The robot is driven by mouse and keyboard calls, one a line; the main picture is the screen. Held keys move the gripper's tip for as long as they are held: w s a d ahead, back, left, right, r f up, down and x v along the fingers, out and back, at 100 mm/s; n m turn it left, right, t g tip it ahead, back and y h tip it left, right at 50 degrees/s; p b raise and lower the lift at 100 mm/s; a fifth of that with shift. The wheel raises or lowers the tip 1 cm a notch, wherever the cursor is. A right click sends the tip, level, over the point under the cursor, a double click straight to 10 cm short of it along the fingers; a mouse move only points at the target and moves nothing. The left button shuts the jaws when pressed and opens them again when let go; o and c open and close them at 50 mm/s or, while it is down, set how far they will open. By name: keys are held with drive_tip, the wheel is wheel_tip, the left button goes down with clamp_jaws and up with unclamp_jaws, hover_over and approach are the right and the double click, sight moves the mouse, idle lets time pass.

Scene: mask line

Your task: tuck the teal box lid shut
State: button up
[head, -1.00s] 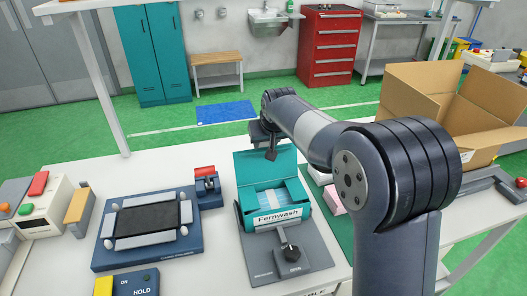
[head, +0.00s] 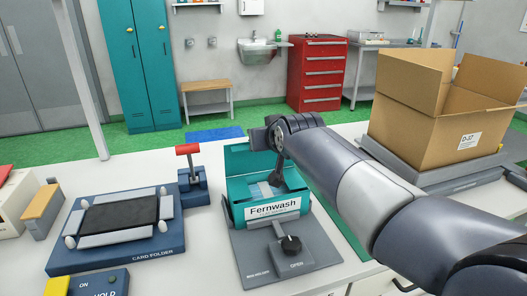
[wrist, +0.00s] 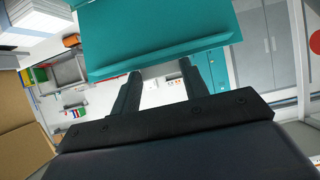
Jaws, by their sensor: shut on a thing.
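The teal box (head: 236,213), with a white Fernwash label on its front, sits in a grey holder (head: 250,262) on the white table. Its teal lid (head: 240,160) stands raised at the back, and the box top is open, with pale contents partly visible. My gripper (head: 277,176) is at the right part of the lid, pointing down over the box; my wrist hides the lid's right end. In the wrist view the lid (wrist: 165,35) with its folded edge lies across the fingertips of my gripper (wrist: 160,80), which is shut on it. The exact grip is partly hidden.
A blue card folder (head: 120,257) and a red-handled lever (head: 188,150) stand to the left. A large open cardboard carton (head: 430,130) is at the right.

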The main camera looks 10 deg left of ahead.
drive_tip(key=s+f+t+b, duration=0.1)
drive_tip(key=b, duration=0.2)
drive_tip(key=s+d+f+t+y+b, duration=0.1)
drive_tip(key=b, duration=0.1)
drive_tip(key=s+f+b, duration=0.1)
drive_tip(key=b, duration=0.2)
drive_tip(key=shift+s+d+t+b, duration=0.35)
drive_tip(key=shift+d+t, duration=0.05)
drive_tip(key=s+f+b, duration=0.1)
drive_tip(key=s+d+f+b, duration=0.1)
drive_tip(key=f+b, duration=0.1)
drive_tip(key=s+f+b, duration=0.1)
drive_tip(key=shift+s+d+f+b, duration=0.1)
drive_tip(key=shift+d+f+b, duration=0.15)
drive_tip(key=shift+b, duration=0.1)
drive_tip(key=shift+s+d+f+b, duration=0.15)
drive_tip(key=shift+s+f+b, duration=0.1)
drive_tip(key=shift+f+b, duration=0.35)
drive_tip(key=shift+s+d+f+b, duration=0.1)
drive_tip(key=shift+s+f+b, duration=0.2)
drive_tip(key=shift+f, duration=0.45)
drive_tip(key=shift+w, duration=0.1)
drive_tip(key=o, duration=1.4)
drive_tip(key=shift+r, duration=0.2)
